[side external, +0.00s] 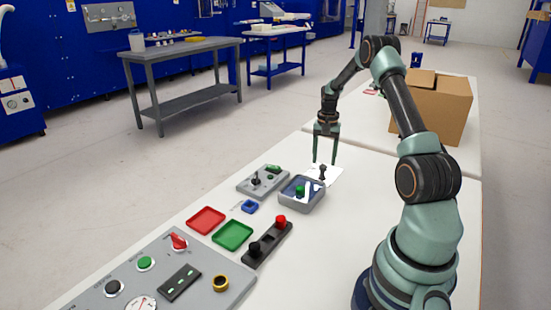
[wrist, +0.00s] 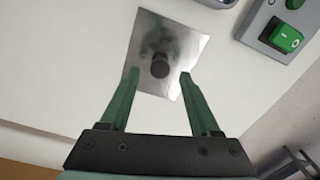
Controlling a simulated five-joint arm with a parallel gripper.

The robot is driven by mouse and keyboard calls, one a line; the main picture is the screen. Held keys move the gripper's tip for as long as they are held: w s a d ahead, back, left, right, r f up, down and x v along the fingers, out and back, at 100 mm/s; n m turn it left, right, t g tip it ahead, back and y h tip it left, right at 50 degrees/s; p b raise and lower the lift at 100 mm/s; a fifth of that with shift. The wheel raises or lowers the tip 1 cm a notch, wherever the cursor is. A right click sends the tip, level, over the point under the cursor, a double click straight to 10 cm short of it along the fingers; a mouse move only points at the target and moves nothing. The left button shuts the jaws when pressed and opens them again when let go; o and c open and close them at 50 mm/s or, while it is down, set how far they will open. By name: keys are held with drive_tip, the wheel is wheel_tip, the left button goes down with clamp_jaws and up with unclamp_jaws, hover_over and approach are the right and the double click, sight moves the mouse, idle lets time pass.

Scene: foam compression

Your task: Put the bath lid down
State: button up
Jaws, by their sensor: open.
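The bath lid (side external: 331,177) is a thin, shiny, square plate with a dark upright knob. It appears to lie flat on the white table just behind the grey bath (side external: 315,207). In the wrist view the lid (wrist: 180,45) reflects grey light, and its knob (wrist: 160,68) stands between and just beyond my fingertips. My gripper (side external: 324,163) is open and empty above the lid, fingers pointing down. In the wrist view the two green fingers (wrist: 158,77) are spread apart, one on each side of the knob. The bath is uncovered, with a green item (side external: 299,190) inside.
A switch box (side external: 263,181) stands left of the bath. A blue piece (side external: 249,206), red tray (side external: 206,220), green tray (side external: 232,235) and black bar with red knob (side external: 267,244) lie nearer. A cardboard box (side external: 447,105) stands at the back right. Table right of the bath is clear.

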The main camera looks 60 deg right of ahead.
sight(323, 166)
wheel_tip(323, 166, up, 10)
drive_tip(key=w+a+r+n+t+h, duration=0.1)
drive_tip(key=w+a+r+n, duration=0.15)
drive_tip(key=a+r, duration=0.45)
drive_tip(key=w+a+r+n+t, duration=0.1)
drive_tip(key=a+r+n, duration=0.3)
drive_tip(key=a, duration=0.8)
drive_tip(key=s+a+n+t, duration=0.1)
drive_tip(key=s+a+n, duration=0.1)
drive_tip(key=a, duration=0.4)
drive_tip(key=s+a+n+t, duration=0.1)
drive_tip(key=s+a+n, duration=0.2)
drive_tip(key=a, duration=0.3)
drive_tip(key=s+a+n+t+y, duration=0.1)
drive_tip(key=s+a+n, duration=0.2)
drive_tip(key=a, duration=0.3)
drive_tip(key=shift+s+a+t, duration=0.3)
drive_tip(key=shift+s, duration=0.2)
